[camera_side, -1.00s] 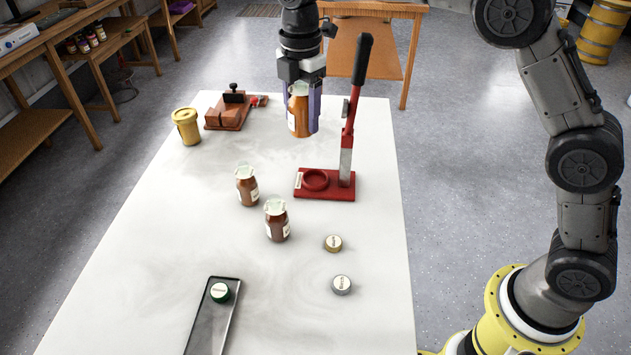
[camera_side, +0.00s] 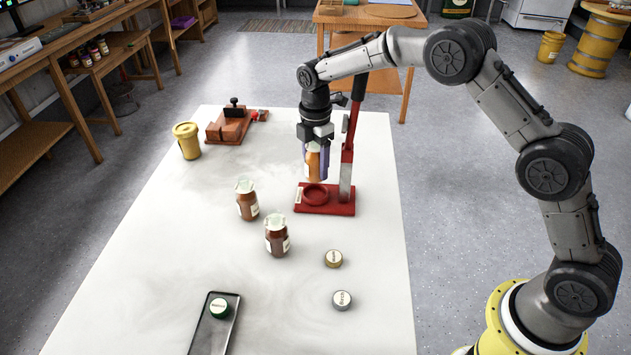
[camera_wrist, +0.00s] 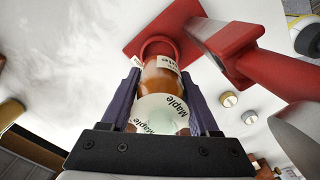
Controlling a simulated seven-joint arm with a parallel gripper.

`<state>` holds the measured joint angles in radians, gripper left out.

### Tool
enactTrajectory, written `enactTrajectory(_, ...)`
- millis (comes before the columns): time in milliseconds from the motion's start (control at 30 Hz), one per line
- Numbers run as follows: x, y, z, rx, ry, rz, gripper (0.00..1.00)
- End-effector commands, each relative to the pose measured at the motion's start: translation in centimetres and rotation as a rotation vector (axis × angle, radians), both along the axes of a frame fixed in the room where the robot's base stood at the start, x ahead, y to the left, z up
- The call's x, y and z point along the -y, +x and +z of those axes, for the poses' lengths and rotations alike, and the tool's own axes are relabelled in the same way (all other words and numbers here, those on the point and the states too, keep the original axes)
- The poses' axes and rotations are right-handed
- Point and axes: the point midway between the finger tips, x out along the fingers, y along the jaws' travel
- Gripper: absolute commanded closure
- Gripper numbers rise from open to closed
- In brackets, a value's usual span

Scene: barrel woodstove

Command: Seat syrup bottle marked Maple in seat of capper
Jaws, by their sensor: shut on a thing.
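The amber syrup bottle marked Maple (camera_wrist: 160,88) is held upright or nearly so in my gripper (camera_side: 314,170). In the wrist view its label reads Maple, and the purple fingers of my gripper (camera_wrist: 163,100) are on both sides of it. The red capper (camera_side: 340,208) stands on the table with its lever upright. Its round ring seat (camera_side: 315,194) is just below the held bottle in the side view. In the wrist view the ring (camera_wrist: 160,45) shows beyond the bottle's far end, partly hidden by it. The exact gap between bottle and seat cannot be told.
Two brown bottles (camera_side: 246,200) (camera_side: 277,236) stand left of and nearer than the capper. A yellow canister (camera_side: 187,140) and a wooden fixture (camera_side: 229,124) stand behind left.

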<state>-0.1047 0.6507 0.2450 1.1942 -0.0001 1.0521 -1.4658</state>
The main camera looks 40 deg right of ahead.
Motion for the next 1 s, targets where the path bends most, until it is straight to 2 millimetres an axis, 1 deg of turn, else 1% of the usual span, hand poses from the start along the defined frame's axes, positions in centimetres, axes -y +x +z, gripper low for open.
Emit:
enactTrajectory(167, 0.0, 0.0, -1.3, 0.0, 0.0, 0.0, 1.0)
enactTrajectory(333, 0.0, -0.1, -4.0, -0.002, 0.0, 0.0, 1.0)
enactTrajectory(433, 0.0, 0.0, -5.2, 0.0, 0.0, 0.0, 1.0)
enactTrajectory(533, 0.0, 0.0, -5.7, 0.002, 0.0, 0.0, 1.0)
enactTrajectory(900, 0.0, 0.0, -6.0, 0.002, 0.0, 0.0, 1.0)
enactTrajectory(933, 0.0, 0.0, -6.1, 0.0, 0.0, 0.0, 0.37)
enactTrajectory(1000, 0.0, 0.0, -6.1, 0.0, 0.0, 0.0, 0.24)
